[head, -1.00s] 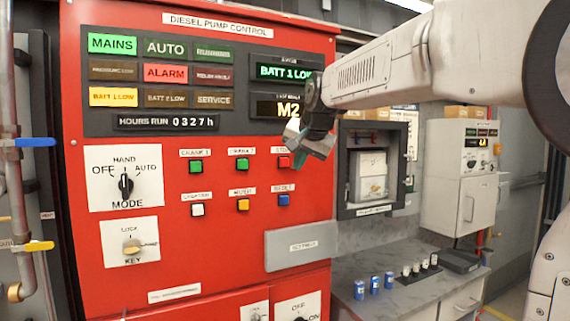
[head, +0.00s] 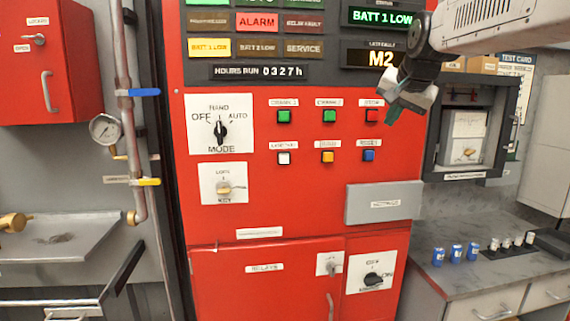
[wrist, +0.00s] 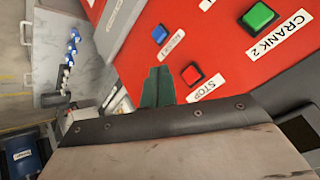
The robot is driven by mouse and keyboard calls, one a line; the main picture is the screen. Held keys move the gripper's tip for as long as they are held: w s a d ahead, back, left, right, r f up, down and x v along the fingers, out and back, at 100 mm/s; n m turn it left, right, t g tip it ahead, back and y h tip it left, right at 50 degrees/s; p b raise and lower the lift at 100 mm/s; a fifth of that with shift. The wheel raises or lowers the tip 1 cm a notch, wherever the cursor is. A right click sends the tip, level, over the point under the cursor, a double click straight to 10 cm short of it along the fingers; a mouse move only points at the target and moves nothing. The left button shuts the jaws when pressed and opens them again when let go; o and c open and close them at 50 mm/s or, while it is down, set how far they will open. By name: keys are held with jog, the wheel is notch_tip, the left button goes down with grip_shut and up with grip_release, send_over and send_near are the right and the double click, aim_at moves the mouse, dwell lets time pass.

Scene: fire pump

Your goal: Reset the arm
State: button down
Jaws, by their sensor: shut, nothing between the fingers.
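My gripper (head: 387,113) is at the upper right of the red pump control panel (head: 300,222) in the head view. Its greenish fingers are together and empty, in front of the panel near the red stop button (head: 372,115). In the wrist view my gripper (wrist: 158,75) points at the panel, with the stop button (wrist: 190,75) to its right and the blue button (wrist: 159,34) above it. I cannot tell whether the fingertips touch the panel. My arm reaches in from the upper right.
A grey box (head: 383,203) juts from the panel's lower right. A bench (head: 480,280) on the right holds several blue and white cylinders. A framed recess (head: 470,125) is above it. Pipes with a blue lever (head: 143,92) and a yellow lever (head: 147,182) stand left.

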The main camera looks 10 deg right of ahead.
jog(key=s+a+f+n+g, duration=0.2)
jog(key=s+f, duration=0.6)
jog(key=s, duration=0.4)
jog(key=s+a+f+n+g, duration=0.3)
jog(key=s+f, duration=0.5)
jog(key=s, duration=0.4)
jog(key=s+a+f+n+g+y, duration=0.1)
jog(key=s+a+f+n+g, duration=0.1)
jog(key=s+f, duration=0.6)
jog(key=s+a+n, duration=0.1)
jog(key=s, duration=0.3)
jog(key=shift+a+f+g, duration=0.25)
jog(key=shift+f+g, duration=0.05)
